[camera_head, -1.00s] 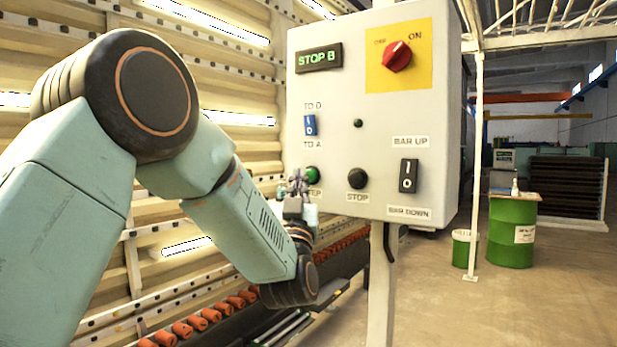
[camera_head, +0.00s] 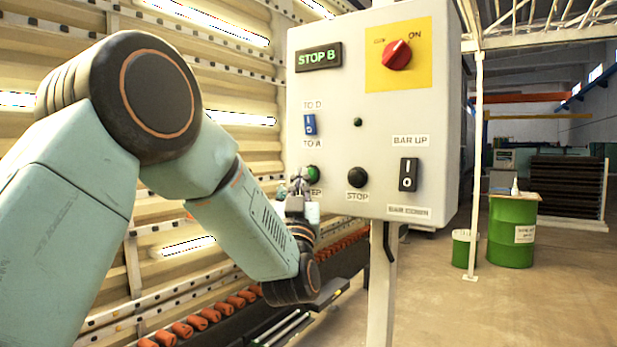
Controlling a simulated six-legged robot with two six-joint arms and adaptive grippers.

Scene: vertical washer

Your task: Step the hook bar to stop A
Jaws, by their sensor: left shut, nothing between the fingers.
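The grey control box (camera_head: 330,120) stands on a post in front of me. Its display (camera_head: 319,57) reads STOP B in green. A blue rocker switch (camera_head: 310,124) sits between the labels TO D and TO A. The green STEP button (camera_head: 313,174) is below it, partly covered by my left gripper (camera_head: 300,182). The gripper is shut and empty, with its tips close to the button's left side. I cannot tell whether they touch it. The hook bar cannot be made out. My right gripper is out of view.
The box also carries a black STOP button (camera_head: 357,177), a black BAR UP/BAR DOWN rocker (camera_head: 408,174) and a red rotary switch (camera_head: 397,55). The washer (camera_head: 230,80) with orange rollers (camera_head: 210,310) is behind my arm. A green barrel (camera_head: 512,232) stands at right on open floor.

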